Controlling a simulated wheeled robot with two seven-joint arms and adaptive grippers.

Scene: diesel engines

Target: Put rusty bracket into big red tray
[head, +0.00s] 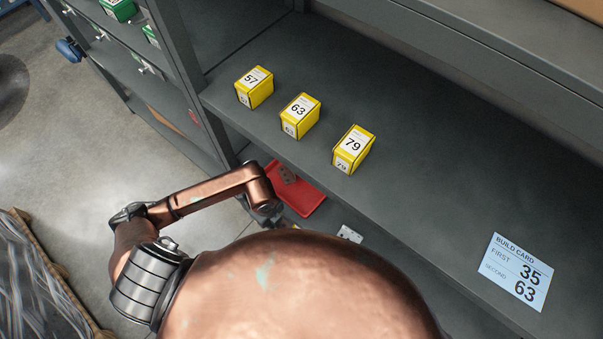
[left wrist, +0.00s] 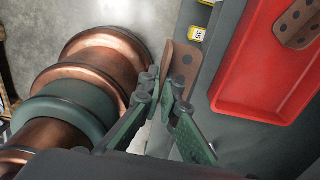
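The big red tray (head: 304,204) lies on the lower shelf in the head view. It fills the right of the left wrist view (left wrist: 230,88). One rusty bracket with holes (left wrist: 298,24) lies in the tray, and it also shows in the head view (head: 287,174). Another rusty bracket (left wrist: 184,64) is between the green fingertips of my left gripper (left wrist: 163,84), which look shut on it. This bracket is left of the tray's rim, outside it. In the head view my left forearm hides most of that gripper. My right gripper is in neither view.
Yellow boxes 57 (head: 254,87), 63 (head: 300,116) and 79 (head: 353,149) stand on the upper shelf, above the tray. A build card (head: 516,271) lies at right. A yellow box 35 (left wrist: 197,33) and a grey holed plate (head: 350,234) are on the lower shelf.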

